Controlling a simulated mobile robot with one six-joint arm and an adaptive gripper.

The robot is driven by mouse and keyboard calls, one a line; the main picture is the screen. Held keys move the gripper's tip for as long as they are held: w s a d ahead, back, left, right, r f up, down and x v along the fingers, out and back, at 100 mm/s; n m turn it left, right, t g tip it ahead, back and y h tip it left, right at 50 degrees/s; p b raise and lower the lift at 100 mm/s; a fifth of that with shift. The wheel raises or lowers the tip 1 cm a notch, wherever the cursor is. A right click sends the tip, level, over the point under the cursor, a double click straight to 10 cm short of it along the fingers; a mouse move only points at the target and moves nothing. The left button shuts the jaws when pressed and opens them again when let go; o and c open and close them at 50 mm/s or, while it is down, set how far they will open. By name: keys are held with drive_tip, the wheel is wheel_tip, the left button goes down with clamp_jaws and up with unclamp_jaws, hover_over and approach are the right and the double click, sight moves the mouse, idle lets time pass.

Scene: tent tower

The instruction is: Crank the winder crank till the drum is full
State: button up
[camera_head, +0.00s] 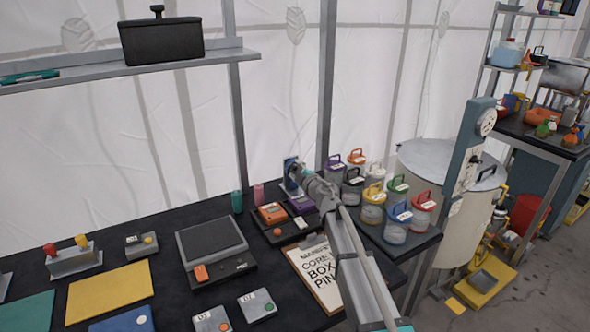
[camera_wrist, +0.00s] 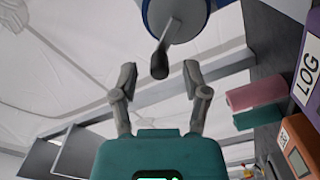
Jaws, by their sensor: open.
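The winder (camera_head: 290,168) is a small blue unit at the back of the dark bench, partly hidden by my arm in the head view. In the wrist view its blue and pale round body (camera_wrist: 180,14) is cut off by the top edge. The winder crank (camera_wrist: 168,42) is a grey arm ending in a dark knob (camera_wrist: 160,68). My gripper (camera_wrist: 159,73) is open, with one fingertip on each side of the knob and a visible gap to both. In the head view the gripper (camera_head: 300,173) is at the winder. How full the drum is cannot be told.
A pink cylinder (camera_head: 258,194) and a teal cylinder (camera_head: 237,201) stand left of the winder. An orange device (camera_head: 271,213) and a purple box (camera_head: 301,204) sit in front. Several lidded jars (camera_head: 372,200) crowd the right. A shelf (camera_head: 100,78) hangs at upper left.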

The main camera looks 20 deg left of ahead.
drive_tip(key=v, duration=1)
drive_tip(key=shift+d, duration=0.15)
drive_tip(key=shift+s+f, duration=0.1)
